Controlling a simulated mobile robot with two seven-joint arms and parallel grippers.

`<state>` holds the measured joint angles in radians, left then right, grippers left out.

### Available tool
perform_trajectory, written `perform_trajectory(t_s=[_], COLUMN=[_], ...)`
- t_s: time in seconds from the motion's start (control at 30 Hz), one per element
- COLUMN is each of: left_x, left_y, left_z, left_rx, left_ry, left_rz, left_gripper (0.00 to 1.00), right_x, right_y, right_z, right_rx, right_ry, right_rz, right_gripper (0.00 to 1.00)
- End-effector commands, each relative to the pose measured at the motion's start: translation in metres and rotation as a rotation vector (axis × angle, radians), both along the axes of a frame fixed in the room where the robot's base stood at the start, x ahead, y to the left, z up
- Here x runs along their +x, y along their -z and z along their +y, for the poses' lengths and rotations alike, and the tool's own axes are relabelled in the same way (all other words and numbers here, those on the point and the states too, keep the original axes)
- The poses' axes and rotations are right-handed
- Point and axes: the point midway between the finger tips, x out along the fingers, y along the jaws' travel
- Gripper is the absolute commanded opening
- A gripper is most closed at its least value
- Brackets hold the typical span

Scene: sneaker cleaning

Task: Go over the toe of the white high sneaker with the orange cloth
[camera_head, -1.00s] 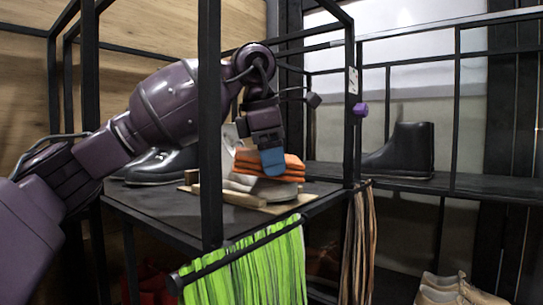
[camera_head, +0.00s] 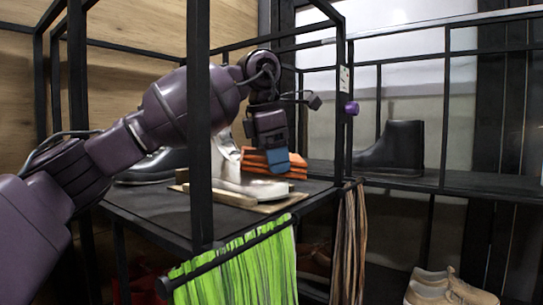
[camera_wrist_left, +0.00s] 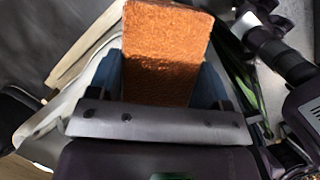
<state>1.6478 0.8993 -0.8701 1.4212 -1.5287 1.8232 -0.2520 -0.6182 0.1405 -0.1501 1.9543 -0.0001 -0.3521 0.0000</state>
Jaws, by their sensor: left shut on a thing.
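The white high sneaker (camera_head: 228,174) rests on a wooden board on the black shelf, its upper partly hidden behind a black post and my arm. My left gripper (camera_head: 277,160) is shut on the folded orange cloth (camera_head: 256,160). The cloth is at the sneaker's toe end, just above the toe; I cannot tell whether they touch. In the left wrist view the cloth (camera_wrist_left: 165,50) stands between the blue fingertips of my left gripper (camera_wrist_left: 160,80), and pale parts of the sneaker (camera_wrist_left: 70,112) show to its left. My right gripper is not in view.
The black shelf frame's front post (camera_head: 199,120) stands close before my left arm. A dark shoe (camera_head: 150,168) is behind on the same shelf. Bright green strips (camera_head: 240,272) hang from the front rail. A black boot (camera_head: 395,150) stands on the right shelf; beige shoes (camera_head: 446,288) are lower right.

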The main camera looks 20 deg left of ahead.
Motion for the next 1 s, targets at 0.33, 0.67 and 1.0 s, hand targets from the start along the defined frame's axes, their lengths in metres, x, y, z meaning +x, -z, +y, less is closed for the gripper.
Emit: perform_trajectory(t_s=[0.33, 0.67, 1.0], left_x=[0.02, 0.038, 0.029], left_y=[0.001, 0.003, 0.002], left_z=[-0.008, -0.014, -0.011], left_rx=[0.001, 0.0, 0.0], left_ry=[0.0, -0.002, 0.0], left_rz=[0.001, 0.001, -0.001], left_gripper=[0.53, 0.53, 0.53], right_x=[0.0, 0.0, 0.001], right_y=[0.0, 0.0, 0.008], right_z=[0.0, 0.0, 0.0], right_rx=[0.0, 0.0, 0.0], right_ry=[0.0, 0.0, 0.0], right_rz=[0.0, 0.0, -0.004], right_gripper=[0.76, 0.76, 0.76])
